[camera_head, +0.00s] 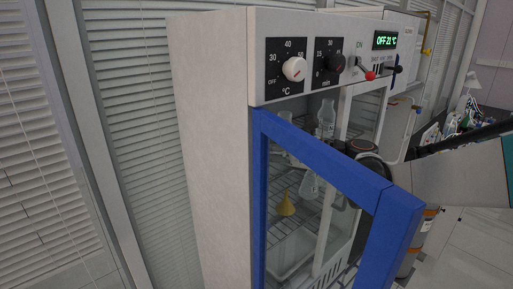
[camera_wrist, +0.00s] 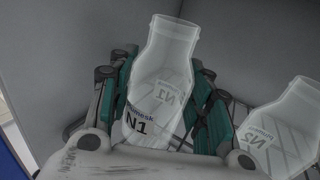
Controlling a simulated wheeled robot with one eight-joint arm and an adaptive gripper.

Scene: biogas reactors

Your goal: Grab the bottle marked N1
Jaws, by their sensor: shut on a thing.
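The bottle marked N1 (camera_wrist: 150,100) is clear, with a narrower neck and a dark printed label facing the wrist camera. In the wrist view it stands between the teal-padded fingers of my gripper (camera_wrist: 162,78), which is shut on it from both sides. Its base is hidden behind my gripper's body. My gripper is mostly hidden there.
The white cabinet (camera_head: 210,150) has knobs on top and its blue-framed door (camera_head: 335,165) stands open toward me. My arm enters from the right, close to the door.

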